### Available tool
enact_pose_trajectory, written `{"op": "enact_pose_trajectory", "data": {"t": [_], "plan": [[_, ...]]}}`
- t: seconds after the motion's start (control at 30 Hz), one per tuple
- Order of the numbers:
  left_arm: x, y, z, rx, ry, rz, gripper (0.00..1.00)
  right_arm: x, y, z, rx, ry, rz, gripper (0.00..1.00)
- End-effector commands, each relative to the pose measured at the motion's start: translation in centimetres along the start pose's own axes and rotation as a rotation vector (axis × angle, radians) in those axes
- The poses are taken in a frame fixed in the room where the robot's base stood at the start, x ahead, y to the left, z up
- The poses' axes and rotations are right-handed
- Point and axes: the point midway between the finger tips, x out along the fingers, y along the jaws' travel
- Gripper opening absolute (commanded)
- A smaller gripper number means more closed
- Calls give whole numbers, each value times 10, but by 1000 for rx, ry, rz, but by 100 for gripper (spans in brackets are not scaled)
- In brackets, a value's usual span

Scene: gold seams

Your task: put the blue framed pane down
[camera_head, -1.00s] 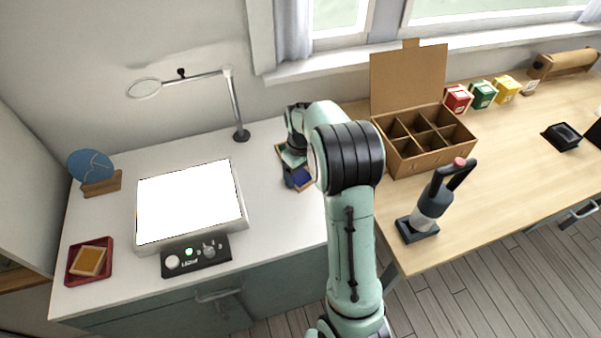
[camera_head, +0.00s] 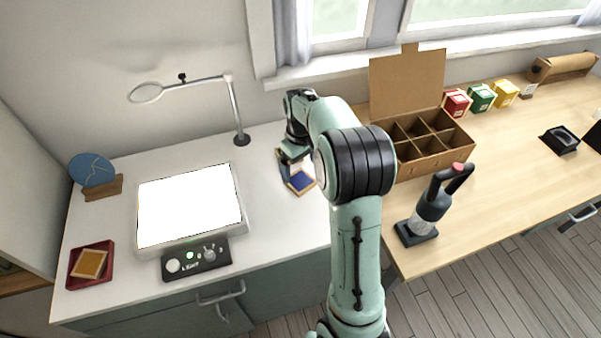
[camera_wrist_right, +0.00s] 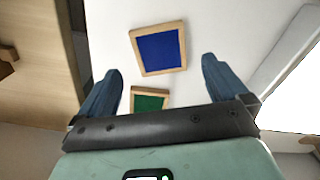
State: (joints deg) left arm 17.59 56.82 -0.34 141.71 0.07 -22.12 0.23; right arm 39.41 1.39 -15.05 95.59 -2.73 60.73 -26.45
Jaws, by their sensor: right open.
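The blue framed pane (camera_head: 300,182), a blue square in a light wooden frame, lies on the white worktop to the right of the light panel. In the right wrist view the blue pane (camera_wrist_right: 159,48) lies flat, beyond the fingertips and apart from them. My right gripper (camera_head: 288,157) is just behind the pane in the head view, partly hidden by its own wrist. In the wrist view its two blue fingers (camera_wrist_right: 160,78) are spread wide with nothing between them. My left gripper does not show.
A green framed pane (camera_wrist_right: 150,100) lies near the blue one, partly hidden by my gripper. The lit panel (camera_head: 188,205) is to the left, a magnifier lamp (camera_head: 241,138) behind. A red tray (camera_head: 91,264) holds an amber pane. A divided cardboard box (camera_head: 425,160) stands right.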

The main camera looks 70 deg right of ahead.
Motion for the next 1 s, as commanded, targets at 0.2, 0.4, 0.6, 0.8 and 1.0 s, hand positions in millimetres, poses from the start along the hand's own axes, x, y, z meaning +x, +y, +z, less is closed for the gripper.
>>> {"op": "enact_pose_trajectory", "data": {"t": [0.2, 0.4, 0.6, 0.8, 1.0], "plan": [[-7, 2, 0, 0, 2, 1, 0, -46, 0, -1, -1, 4, 2, 100], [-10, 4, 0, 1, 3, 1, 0, -64, 0, 0, -1, 0, 1, 100], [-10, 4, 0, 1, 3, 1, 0, -66, 0, 0, -1, -1, 0, 100], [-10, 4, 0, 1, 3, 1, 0, -66, 0, 0, -1, -1, 0, 100], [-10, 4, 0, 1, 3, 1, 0, -66, 0, 0, -1, -1, 0, 100]]}}
